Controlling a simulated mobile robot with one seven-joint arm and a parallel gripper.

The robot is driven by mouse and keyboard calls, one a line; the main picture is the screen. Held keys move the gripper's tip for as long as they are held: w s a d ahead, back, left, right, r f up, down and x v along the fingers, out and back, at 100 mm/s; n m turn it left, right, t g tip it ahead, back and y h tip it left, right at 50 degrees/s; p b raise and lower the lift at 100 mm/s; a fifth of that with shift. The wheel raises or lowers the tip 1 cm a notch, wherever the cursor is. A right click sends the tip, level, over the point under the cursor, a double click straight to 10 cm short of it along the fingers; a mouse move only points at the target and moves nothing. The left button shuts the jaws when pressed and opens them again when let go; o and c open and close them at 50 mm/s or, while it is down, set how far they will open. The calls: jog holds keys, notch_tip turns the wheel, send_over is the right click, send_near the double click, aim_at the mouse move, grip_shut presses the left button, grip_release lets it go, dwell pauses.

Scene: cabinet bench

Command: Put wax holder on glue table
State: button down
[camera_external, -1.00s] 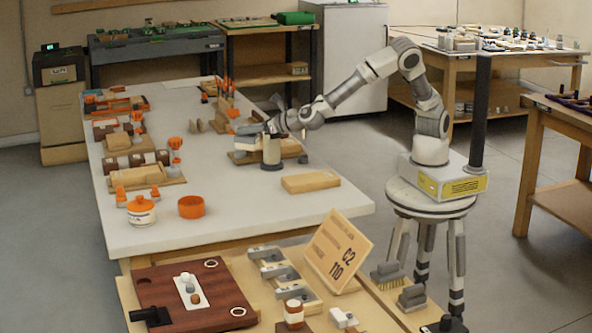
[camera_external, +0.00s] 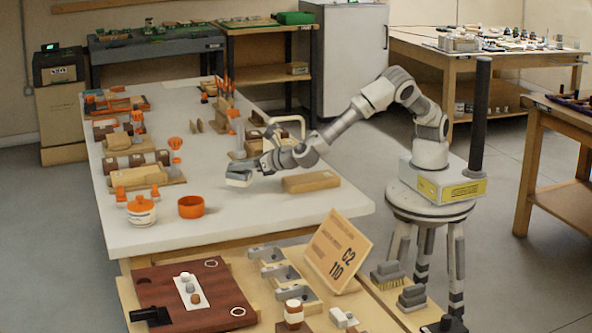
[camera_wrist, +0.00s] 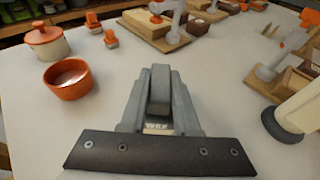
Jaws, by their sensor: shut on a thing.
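My gripper (camera_external: 240,175) is low over the middle of the white table (camera_external: 240,205), to the right of the orange bowl (camera_external: 191,207). In the wrist view its jaws (camera_wrist: 158,100) are closed on a small grey piece (camera_wrist: 160,80), mostly hidden by the fingers. I cannot tell whether this piece is the wax holder or whether it touches the table. The orange bowl (camera_wrist: 68,78) and the cream pot with an orange lid (camera_wrist: 47,42) stand to its left in the wrist view. No sign tells which table is the glue table.
A cream cylinder with a grey base (camera_wrist: 295,110) stands right of my gripper. A wooden block (camera_external: 311,181) lies under my forearm. Wooden and orange fixtures (camera_external: 148,175) line the table's left side.

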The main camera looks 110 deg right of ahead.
aim_at(239, 178)
jog(key=shift+f+b, duration=0.6)
jog(key=shift+f, duration=1.25)
jog(key=shift+f, duration=0.1)
jog(key=shift+f, duration=0.15)
jog(key=c, duration=0.6)
grip_release()
jog(key=shift+c, duration=0.2)
